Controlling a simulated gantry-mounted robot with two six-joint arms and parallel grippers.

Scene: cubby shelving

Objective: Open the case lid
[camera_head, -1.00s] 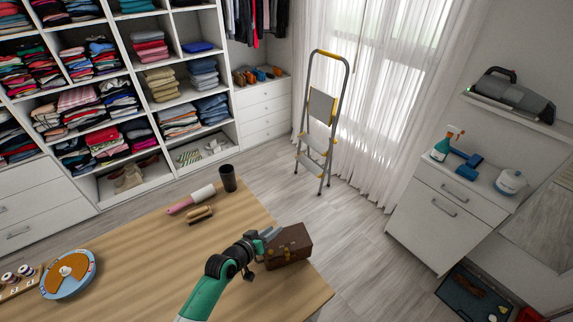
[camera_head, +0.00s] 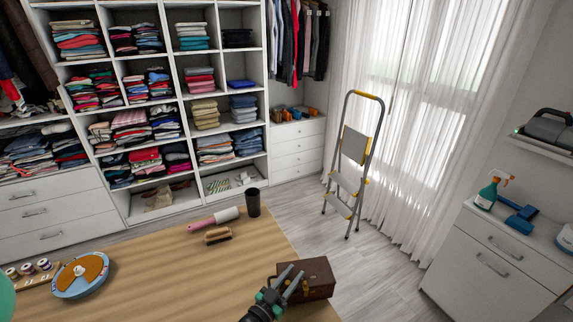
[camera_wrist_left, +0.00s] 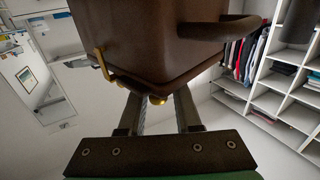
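The brown case (camera_head: 319,278) stands shut on the right end of the wooden table. In the left wrist view the case (camera_wrist_left: 150,35) fills the top of the picture, with a brass latch (camera_wrist_left: 101,64), a brass knob at its lower edge and a dark handle (camera_wrist_left: 222,29). My left gripper (camera_head: 292,277) is at the case's left front side in the head view. Its two fingers (camera_wrist_left: 163,108) are apart with an empty gap, close to the case's lower edge in the wrist view. I cannot tell whether they touch it. My right gripper is not in view.
The wooden table (camera_head: 160,262) also holds a dark cup (camera_head: 253,203), a pink-handled roller (camera_head: 214,219), a brush (camera_head: 217,236), a round blue-rimmed dial (camera_head: 80,277) and several spools. Clothes shelving (camera_head: 165,100) and a stepladder (camera_head: 354,165) stand behind. The table's middle is clear.

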